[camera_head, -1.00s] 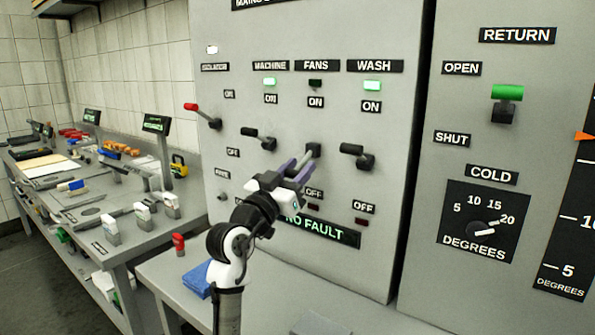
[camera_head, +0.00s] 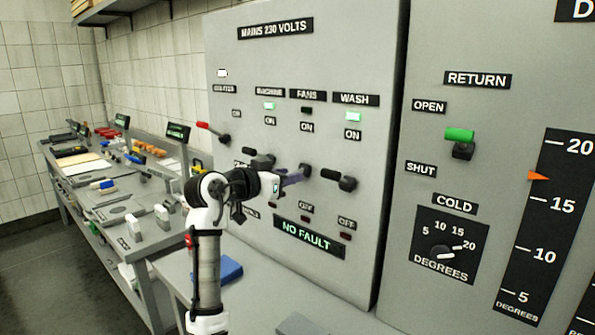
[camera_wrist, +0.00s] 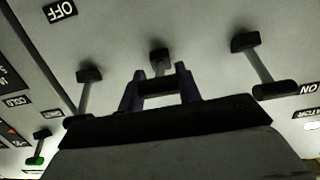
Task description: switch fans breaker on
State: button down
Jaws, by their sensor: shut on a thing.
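The fans breaker is a dark lever (camera_head: 304,171) on the grey panel, under the FANS label (camera_head: 307,95), between the machine and wash levers. My gripper (camera_head: 290,178) reaches it from the left. In the wrist view the lever's base (camera_wrist: 158,57) shows beyond my fingers, and its dark handle (camera_wrist: 160,88) lies between them. My gripper (camera_wrist: 160,90) is shut on that handle. The handle points out towards the wrist camera, so its exact angle is hard to tell. The fans lamp (camera_head: 307,110) above the ON label is dark.
The machine lever (camera_head: 262,160) and wash lever (camera_head: 340,180) stand close on either side, with green lamps lit above. A red-handled isolator lever (camera_head: 213,132) is farther left. The NO FAULT sign (camera_head: 308,236) is below. A blue cloth (camera_head: 230,268) lies on the bench.

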notch_tip(320, 180, up, 2)
jog(key=g+p, duration=0.1)
jog(key=g+y+p, duration=0.1)
jog(key=p, duration=0.1)
jog(key=shift+w+d+r+y, duration=0.1)
jog(key=shift+d+r+y, duration=0.05)
jog(key=shift+y, duration=0.15)
jog(key=shift+w+d+r+g+y+p, duration=0.15)
jog(key=shift+r+g+y+p, duration=0.1)
jog(key=shift+g+y+p, duration=0.35)
jog(key=shift+w+r+g+y+p, duration=0.1)
jog(key=shift+r+g+y+p, duration=0.15)
jog(key=shift+g, duration=0.55)
jog(key=c, duration=1)
grip_release()
jog(key=shift+o, duration=0.2)
jog(key=b+v, duration=0.4)
jog(key=v, duration=0.9)
jog(key=shift+s+r, duration=0.2)
jog(key=shift+r, duration=0.1)
